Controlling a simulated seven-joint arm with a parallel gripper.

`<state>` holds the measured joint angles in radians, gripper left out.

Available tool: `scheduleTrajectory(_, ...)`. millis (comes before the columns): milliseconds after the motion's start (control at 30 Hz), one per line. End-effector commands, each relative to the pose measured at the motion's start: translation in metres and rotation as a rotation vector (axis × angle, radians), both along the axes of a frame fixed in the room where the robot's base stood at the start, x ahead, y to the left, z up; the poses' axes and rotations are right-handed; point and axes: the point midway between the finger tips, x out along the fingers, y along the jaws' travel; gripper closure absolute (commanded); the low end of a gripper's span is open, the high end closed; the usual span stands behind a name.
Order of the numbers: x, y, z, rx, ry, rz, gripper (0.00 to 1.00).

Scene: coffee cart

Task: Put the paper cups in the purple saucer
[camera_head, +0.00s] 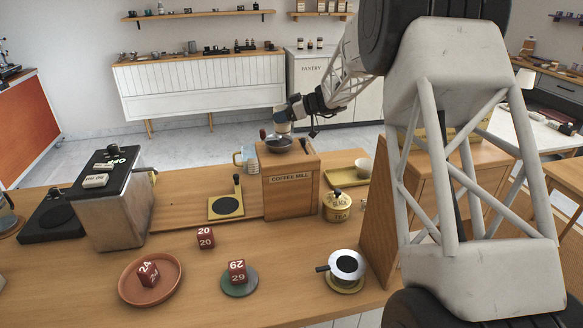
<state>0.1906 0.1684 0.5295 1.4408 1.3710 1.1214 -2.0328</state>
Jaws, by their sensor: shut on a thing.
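My gripper (287,110) is above the coffee mill, small in the view. It is shut on a small cup-like thing (282,126), pale with a tan part, just over the mill's dark bowl. Whether this is a paper cup is too small to tell. A whitish cup (365,169) stands at the right, on or behind the yellow tray; its material is unclear. I see no purple saucer. The saucers in view are a terracotta one (129,289) with a red number cube and a green one (228,289) with another.
A metal machine (115,215) is at the left. A black-and-white pot (347,265) stands on a yellow saucer (345,288) at front right. A loose cube (205,238) lies mid-counter.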

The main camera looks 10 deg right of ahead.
Motion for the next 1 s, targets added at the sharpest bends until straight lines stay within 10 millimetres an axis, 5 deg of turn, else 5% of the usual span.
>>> scheduleTrajectory(267, -0.004, -0.03, -0.011, -0.001, -0.001, 0.036, 0.75)
scheduleTrajectory(733, -0.005, -0.031, -0.015, 0.0, -0.001, 0.039, 0.75)
scheduleTrajectory(1000, -0.005, -0.031, -0.046, 0.0, 0.001, 0.039, 0.75)
